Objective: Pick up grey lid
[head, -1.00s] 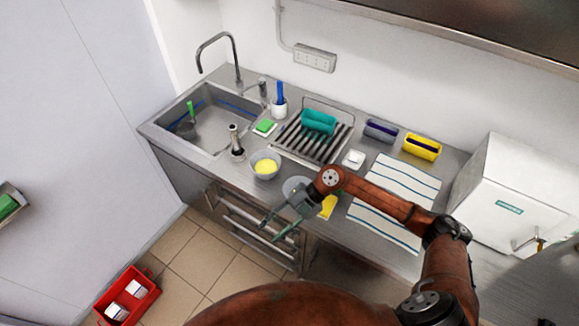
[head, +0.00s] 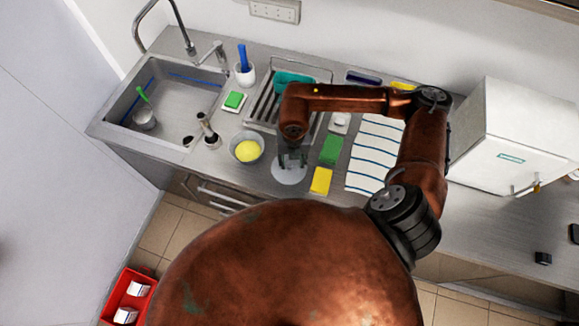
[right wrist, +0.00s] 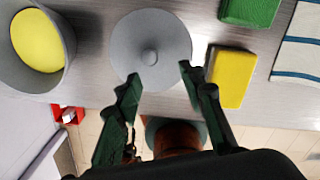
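The grey lid (head: 288,173) is a flat round disc lying on the steel counter near its front edge. In the right wrist view the lid (right wrist: 172,50) shows a small round knob at its centre. My right gripper (head: 291,160) is above the lid, pointing down at it. In the right wrist view the right gripper (right wrist: 160,82) has its two green fingers spread on either side of the knob, with nothing between them. I cannot tell its exact height above the lid. My left gripper is not in view.
A grey bowl with yellow contents (head: 247,148) stands left of the lid. A yellow sponge (head: 320,181) and a green sponge (head: 331,149) lie to its right. Behind are a dish rack (head: 262,108) and a striped towel (head: 372,155). The sink (head: 178,108) is at left.

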